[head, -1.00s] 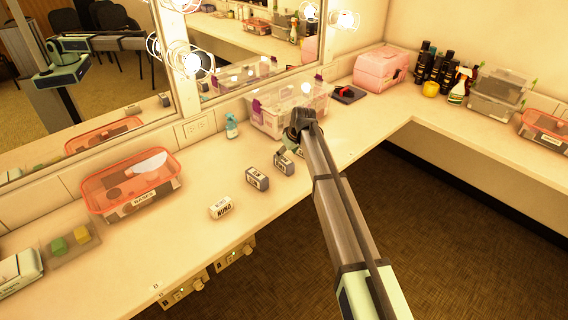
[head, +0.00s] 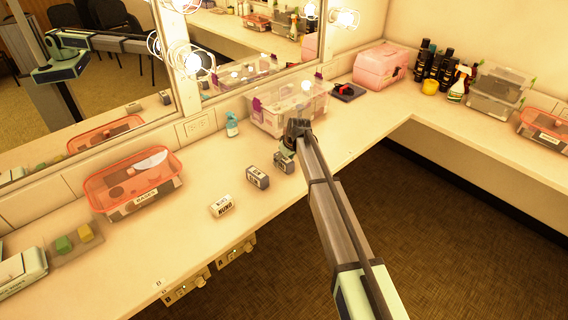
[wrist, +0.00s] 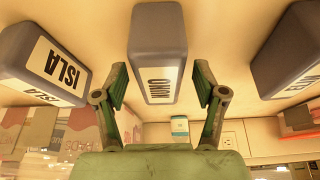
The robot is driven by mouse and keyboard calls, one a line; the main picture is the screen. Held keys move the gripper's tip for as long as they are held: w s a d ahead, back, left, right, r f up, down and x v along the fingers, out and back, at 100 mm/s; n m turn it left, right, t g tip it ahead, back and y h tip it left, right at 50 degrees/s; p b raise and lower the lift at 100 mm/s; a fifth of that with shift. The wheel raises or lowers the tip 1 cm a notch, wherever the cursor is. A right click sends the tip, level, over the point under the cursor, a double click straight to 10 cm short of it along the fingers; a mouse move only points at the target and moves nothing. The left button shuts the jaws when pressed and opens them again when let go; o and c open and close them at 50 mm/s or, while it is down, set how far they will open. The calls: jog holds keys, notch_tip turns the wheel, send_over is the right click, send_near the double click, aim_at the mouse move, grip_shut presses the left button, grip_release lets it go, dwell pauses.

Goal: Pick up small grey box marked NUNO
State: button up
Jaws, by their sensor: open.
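Two more grey boxes, the middle one (head: 257,177) and the right one (head: 283,162), stand up the row near my gripper (head: 294,146). In the wrist view a grey box (wrist: 159,22) stands between my open fingers (wrist: 160,95), apart from both; its small label looks like NUNO or NINO. A box marked ISLA (wrist: 62,70) is at left. Another box (wrist: 295,50) is at right, its label cut off.
A clear bin (head: 288,116) stands close behind my gripper against the mirror wall, with a small blue bottle (head: 232,125) to its left. A red-lidded bin (head: 134,183) is farther left. The counter in front of the boxes is clear to its edge.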

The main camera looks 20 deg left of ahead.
jog(key=shift+f, duration=0.25)
dwell(0.3)
jog(key=c, duration=1.3)
